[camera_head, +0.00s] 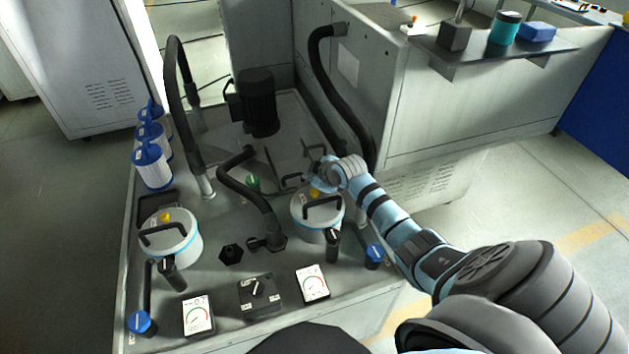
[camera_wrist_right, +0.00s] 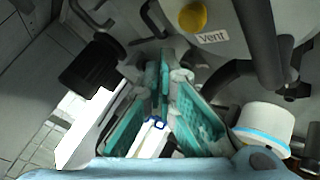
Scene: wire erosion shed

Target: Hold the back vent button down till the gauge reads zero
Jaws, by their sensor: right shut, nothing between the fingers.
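Two grey canisters with light-blue bands stand on the bench in the head view, the left one (camera_head: 180,246) and the right, farther one (camera_head: 318,229). A yellow vent button (camera_head: 165,217) is on the left lid; another yellow vent button (camera_head: 314,193) is on the right lid. My right gripper (camera_head: 319,180) is shut and empty by the right lid's button. In the wrist view, the right gripper (camera_wrist_right: 166,62) has its tips just short of a yellow button (camera_wrist_right: 193,16) beside a "Vent" label (camera_wrist_right: 212,38). The button's face is uncovered. My left gripper is out of view.
A left gauge (camera_head: 198,315) and a right gauge (camera_head: 312,283) flank a black selector box (camera_head: 260,294); their needles are too small to read. Black handles arch over both lids. Black hoses (camera_head: 247,190) and a motor (camera_head: 257,103) stand behind.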

